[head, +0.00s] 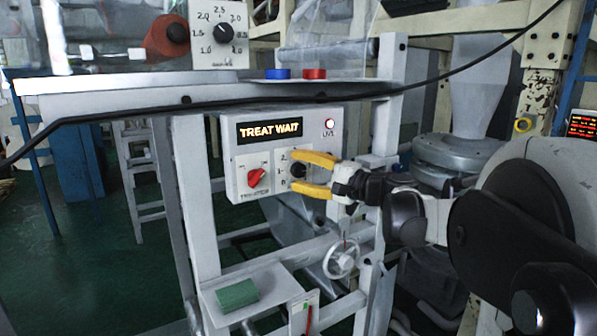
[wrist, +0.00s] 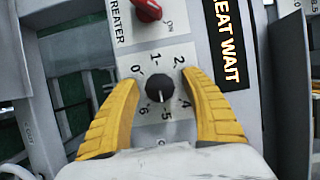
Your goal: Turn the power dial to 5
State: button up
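The power dial (wrist: 159,90) is a black round knob on a white panel, with numbers printed around it. In the wrist view a small pale mark shows on its lower side, near the 5, but the exact setting is hard to read. In the head view the dial (head: 298,170) sits right of the red switch and is partly hidden. My gripper (wrist: 160,78) has yellow fingers, open on both sides of the dial with visible gaps to it. In the head view the gripper (head: 292,170) reaches the panel from the right.
A red rotary switch (head: 257,178) is left of the dial, below a lit "TREAT WAIT" display (head: 269,130). A handwheel (head: 341,260) and a green block (head: 237,295) are below. A black cable (head: 430,88) crosses above.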

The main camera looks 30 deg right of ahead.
jog(key=shift+s+d, duration=0.1)
jog(key=shift+s, duration=0.05)
jog(key=v, duration=1.1)
jog(key=shift+s, duration=0.35)
jog(key=shift+d, duration=0.15)
jog(key=s+a+f+n+g+b, duration=0.1)
jog(key=a+f+n+g+b, duration=0.1)
jog(key=a+f+b, duration=0.35)
jog(key=s+a+f+n+g+h+b, duration=0.1)
jog(key=s+a+f+g+b, duration=0.15)
jog(key=a+f, duration=0.6)
jog(key=s+a+f+n+g+b, duration=0.1)
jog(key=a+f+n+g+b, duration=0.15)
jog(key=a+f, duration=0.45)
jog(key=s+a+f+n+g+h+b, duration=0.1)
jog(key=s+f+n+h+b, duration=0.2)
jog(key=f, duration=0.9)
jog(key=s+a+f+n+g+h+b, duration=0.1)
jog(key=s+f+n+h+b, duration=0.2)
jog(key=s+f+b, duration=0.6)
notch_tip(320, 180, down, 3)
jog(key=shift+f+n, duration=0.15)
jog(key=shift+n, duration=0.7)
